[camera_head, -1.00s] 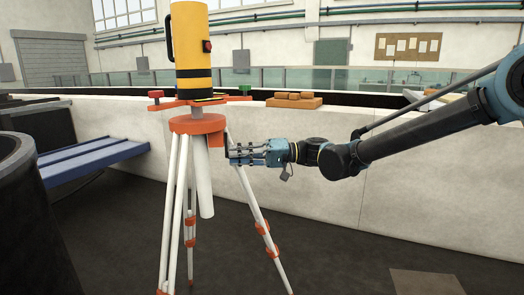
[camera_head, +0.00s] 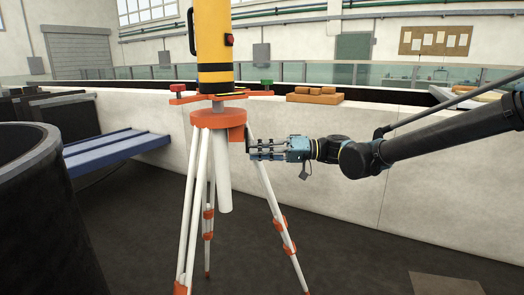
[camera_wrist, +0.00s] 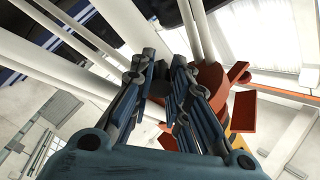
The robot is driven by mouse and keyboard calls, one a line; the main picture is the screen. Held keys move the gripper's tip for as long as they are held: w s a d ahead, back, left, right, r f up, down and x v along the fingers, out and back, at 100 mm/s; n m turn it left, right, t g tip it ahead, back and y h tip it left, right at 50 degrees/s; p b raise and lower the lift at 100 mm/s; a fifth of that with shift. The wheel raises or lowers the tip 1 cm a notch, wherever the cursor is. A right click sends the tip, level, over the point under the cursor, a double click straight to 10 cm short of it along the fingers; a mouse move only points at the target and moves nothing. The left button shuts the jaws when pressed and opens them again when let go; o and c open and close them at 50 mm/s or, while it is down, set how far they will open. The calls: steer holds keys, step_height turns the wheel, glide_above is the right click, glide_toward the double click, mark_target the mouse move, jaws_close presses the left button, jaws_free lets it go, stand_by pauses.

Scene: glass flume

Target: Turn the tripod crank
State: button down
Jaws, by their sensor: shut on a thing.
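The tripod stands upright with white legs and an orange head (camera_head: 213,118). A yellow instrument (camera_head: 214,45) with black bands sits on top, and a white tube (camera_head: 223,180) hangs below the head. My gripper (camera_head: 254,149) reaches in from the right, just below the head's right side. It is shut on the small dark crank (camera_head: 247,137), which is mostly hidden by the fingers. In the wrist view my gripper (camera_wrist: 168,80) has its fingers close together around a dark part in front of the orange head (camera_wrist: 207,80).
A pale wall (camera_head: 340,165) runs behind the tripod. A blue bench (camera_head: 115,155) and a large dark round tank (camera_head: 40,210) stand at the left. Orange blocks (camera_head: 315,93) lie on the ledge. Dark floor is open at the lower right.

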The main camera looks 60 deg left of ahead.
steer(key=c, duration=1.5)
jaws_free()
steer(key=shift+s, duration=0.1)
steer(key=v, duration=1.2)
